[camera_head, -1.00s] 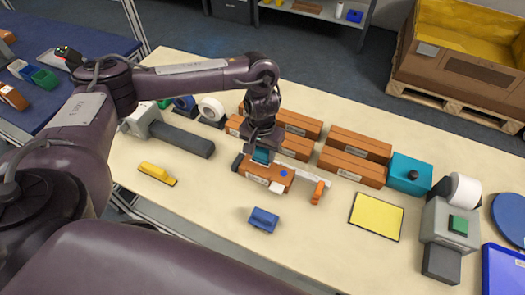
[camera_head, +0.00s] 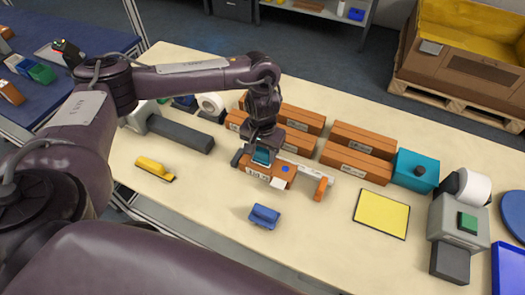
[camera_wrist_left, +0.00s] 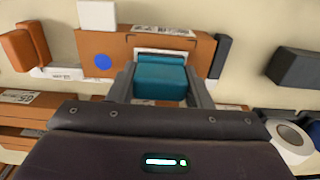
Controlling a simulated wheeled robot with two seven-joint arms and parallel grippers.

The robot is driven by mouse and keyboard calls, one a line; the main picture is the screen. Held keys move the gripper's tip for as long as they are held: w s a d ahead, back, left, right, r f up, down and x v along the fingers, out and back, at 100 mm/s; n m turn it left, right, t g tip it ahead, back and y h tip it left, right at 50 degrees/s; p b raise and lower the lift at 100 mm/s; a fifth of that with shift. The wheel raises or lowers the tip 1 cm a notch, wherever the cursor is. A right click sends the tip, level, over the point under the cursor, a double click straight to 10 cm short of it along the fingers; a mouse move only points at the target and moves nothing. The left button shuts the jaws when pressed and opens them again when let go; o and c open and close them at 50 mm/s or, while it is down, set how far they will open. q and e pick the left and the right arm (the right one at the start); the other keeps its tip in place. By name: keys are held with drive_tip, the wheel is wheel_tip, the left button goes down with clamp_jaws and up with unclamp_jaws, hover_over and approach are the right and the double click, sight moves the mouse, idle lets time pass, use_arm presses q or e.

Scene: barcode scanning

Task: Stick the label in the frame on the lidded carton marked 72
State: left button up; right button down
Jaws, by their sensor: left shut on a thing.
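My left gripper (camera_head: 262,157) is over an orange-brown carton (camera_head: 283,170) with a blue dot. It is shut on a teal block (camera_wrist_left: 160,80), which also shows in the head view. In the left wrist view, the block is over the carton's face, beside a white printed label (camera_wrist_left: 163,30) and a pale frame outline (camera_wrist_left: 165,51). I cannot tell whether the block touches the carton. A white square (camera_head: 278,183) shows at the carton's near edge. The number on this carton is too small to read. My right gripper is not in view.
A bar with an orange end (camera_head: 321,189) lies against the carton's right. Several similar cartons (camera_head: 357,152) stand behind. A teal box (camera_head: 415,170) stands right. The front table is mostly clear.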

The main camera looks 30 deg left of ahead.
sight(263, 150)
use_arm(q)
drive_tip(key=shift+f, duration=0.3)
idle(0.4)
drive_tip(key=shift+f, duration=0.3)
drive_tip(key=shift+s, duration=0.1)
idle(1.1)
drive_tip(key=shift+f, duration=0.1)
idle(0.9)
drive_tip(key=shift+p, duration=0.35)
drive_tip(key=shift+r+p, duration=0.95)
wheel_tip(263, 150, up, 5)
drive_tip(key=p, duration=0.6)
drive_tip(key=shift+r, duration=0.2)
